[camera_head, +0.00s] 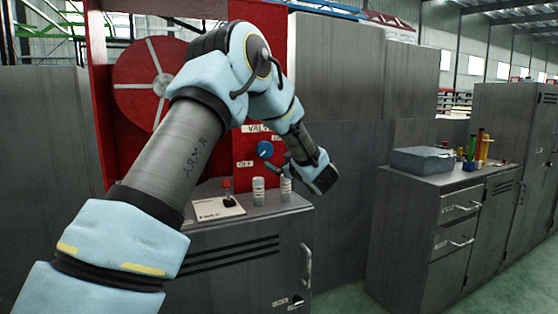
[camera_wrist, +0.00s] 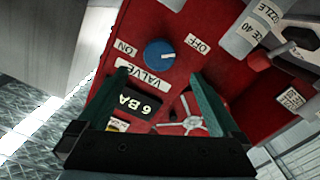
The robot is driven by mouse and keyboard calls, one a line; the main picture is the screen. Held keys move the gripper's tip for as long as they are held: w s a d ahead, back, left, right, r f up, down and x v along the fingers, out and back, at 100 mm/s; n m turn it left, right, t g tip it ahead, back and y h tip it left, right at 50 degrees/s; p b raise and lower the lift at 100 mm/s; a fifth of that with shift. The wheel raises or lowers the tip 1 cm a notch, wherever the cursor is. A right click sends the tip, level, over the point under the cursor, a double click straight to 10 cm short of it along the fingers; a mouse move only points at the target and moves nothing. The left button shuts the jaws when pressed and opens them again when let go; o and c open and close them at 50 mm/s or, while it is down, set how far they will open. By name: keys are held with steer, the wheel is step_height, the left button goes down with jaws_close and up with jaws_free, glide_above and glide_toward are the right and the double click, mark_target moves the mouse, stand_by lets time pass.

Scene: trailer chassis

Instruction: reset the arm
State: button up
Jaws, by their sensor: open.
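My arm (camera_head: 165,150) reaches up from the lower left and bends down at its elbow in the head view. My gripper (camera_head: 288,165) is in front of the red valve panel, above the grey cabinet top. In the wrist view my gripper (camera_wrist: 162,85) has its two green fingers spread apart, with nothing held between them. The blue valve knob (camera_wrist: 158,53) lies just beyond the fingertips in that view, between the ON and OFF labels. The knob also shows in the head view (camera_head: 265,149), left of the gripper. I see no contact between the fingers and the knob.
Two small canisters, one (camera_head: 258,190) left of the other (camera_head: 286,188), stand on the cabinet (camera_head: 245,255) below the gripper. A red reel (camera_head: 140,85) is behind my arm. A grey case (camera_head: 422,159) sits on the right cabinet. Floor shows between the cabinets.

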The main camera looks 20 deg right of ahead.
steer(key=s+a+f+m+g+h, duration=0.3)
steer(key=s+a+f+m+g, duration=0.1)
steer(key=a, duration=0.5)
steer(key=s+a+f+m+g+h, duration=0.2)
steer(key=s+a+f+m+g, duration=0.15)
steer(key=a, duration=0.55)
steer(key=s+a+f+g+y, duration=0.1)
steer(key=s+a+f+g, duration=0.2)
steer(key=s+a, duration=0.5)
steer(key=s+a+f+g+y, duration=0.1)
steer(key=s+a+f+g, duration=0.3)
steer(key=s+a, duration=0.4)
steer(key=s+g, duration=0.1)
steer(key=s, duration=0.6)
steer(key=shift+a+f+g+y+p, duration=0.15)
steer(key=shift+g+y+p, duration=0.15)
steer(key=shift+g, duration=0.05)
steer(key=shift+c, duration=0.2)
